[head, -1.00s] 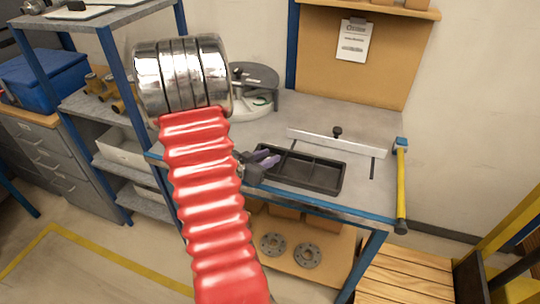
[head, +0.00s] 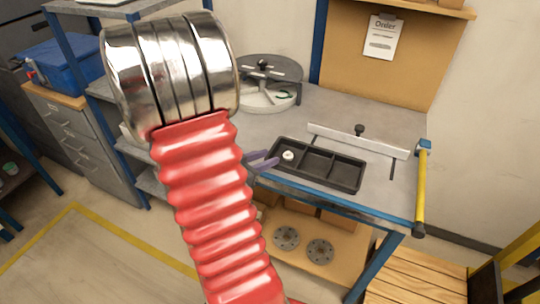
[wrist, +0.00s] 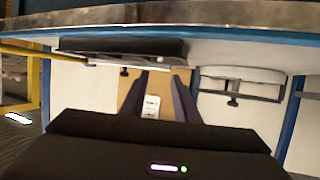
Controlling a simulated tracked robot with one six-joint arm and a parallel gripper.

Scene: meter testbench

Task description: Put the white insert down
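The white insert (head: 288,155) is a small pale round piece in the left compartment of the black divided tray (head: 343,178) on the workbench. My gripper (head: 263,161) has purple-grey fingers just left of the insert at the tray's left end, apart from it. In the wrist view, which is upside down, my gripper (wrist: 160,92) has its two fingers spread with nothing held between them. The tray (wrist: 120,50) shows there edge-on.
My red bellows arm covers part of the bench. A round white carousel with a grey lid (head: 270,70) stands behind the gripper. A metal bar with a black knob (head: 359,130) lies behind the tray. A yellow-handled lever (head: 422,185) is at the right bench edge.

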